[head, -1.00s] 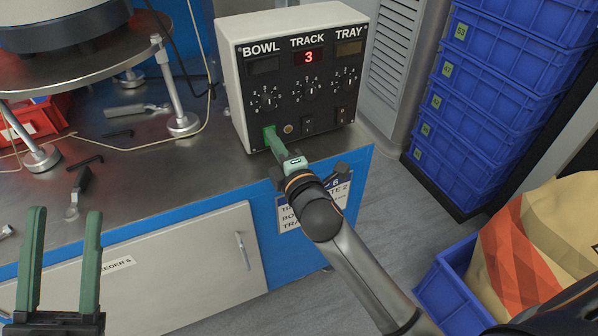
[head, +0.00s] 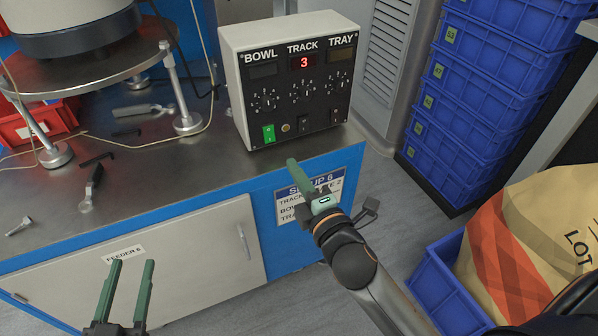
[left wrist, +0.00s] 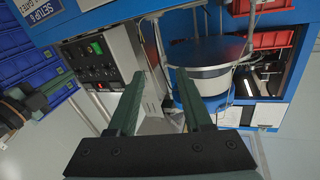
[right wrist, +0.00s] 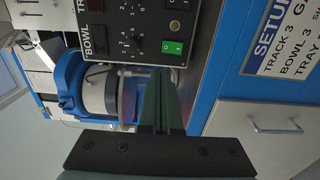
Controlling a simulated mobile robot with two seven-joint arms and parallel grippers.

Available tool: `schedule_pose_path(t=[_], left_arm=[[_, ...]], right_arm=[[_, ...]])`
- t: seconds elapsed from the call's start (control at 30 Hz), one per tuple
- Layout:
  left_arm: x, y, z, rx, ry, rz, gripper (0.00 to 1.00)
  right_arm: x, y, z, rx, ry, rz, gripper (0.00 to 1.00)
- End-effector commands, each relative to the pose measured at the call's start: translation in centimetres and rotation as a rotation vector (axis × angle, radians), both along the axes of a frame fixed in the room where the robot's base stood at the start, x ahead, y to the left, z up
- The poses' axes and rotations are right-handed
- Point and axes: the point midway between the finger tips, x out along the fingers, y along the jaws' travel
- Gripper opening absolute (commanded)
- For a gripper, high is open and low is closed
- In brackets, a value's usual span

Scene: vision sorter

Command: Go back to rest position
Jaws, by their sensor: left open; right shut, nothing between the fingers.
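My right gripper (head: 298,178) is shut and empty in the head view. It hangs in front of the bench edge, below the control box (head: 290,85) and apart from it. In the right wrist view its fingers (right wrist: 160,100) lie together, near the green switch (right wrist: 173,47). My left gripper (head: 128,280) is open and empty at the lower left of the head view, in front of the cabinet door. In the left wrist view its fingers (left wrist: 160,105) are spread apart. The control box shows a red 3 under TRACK, and its green switch (head: 269,133) under BOWL is lit.
The steel bench (head: 160,180) carries a bowl feeder (head: 70,35), a red bin (head: 35,122) and loose hand tools. Blue crates (head: 470,90) are stacked at the right. A blue crate (head: 440,290) with a paper sack (head: 540,235) stands on the floor at lower right.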

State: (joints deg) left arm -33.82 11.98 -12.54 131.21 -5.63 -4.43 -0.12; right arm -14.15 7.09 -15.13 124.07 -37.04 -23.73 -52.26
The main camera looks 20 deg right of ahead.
Motion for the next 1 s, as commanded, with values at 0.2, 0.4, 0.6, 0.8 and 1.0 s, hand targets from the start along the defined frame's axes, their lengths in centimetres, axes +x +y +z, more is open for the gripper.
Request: schedule_pose_path(t=[0.2,0.4,0.6,0.8,1.0], left_arm=[[-0.1,0.0,-0.9,0.0,0.035,0.004,0.5],[-0.1,0.0,-0.9,0.001,0.037,0.004,0.5],[-0.1,0.0,-0.9,0.0,0.036,0.004,0.5],[-0.1,0.0,-0.9,0.0,0.035,0.004,0.5],[-0.1,0.0,-0.9,0.0,0.035,0.004,0.5]], right_arm=[[-1.3,-0.1,0.2,0.0,0.0,0.0,0.0],[-1.3,0.0,0.2,0.0,-0.001,0.0,0.0],[-1.3,0.0,0.2,0.0,-0.001,0.0,0.0],[-1.5,0.1,0.0,0.035,0.004,0.009,0.0],[-4.2,1.5,-1.9,0.481,0.08,0.103,0.0]])
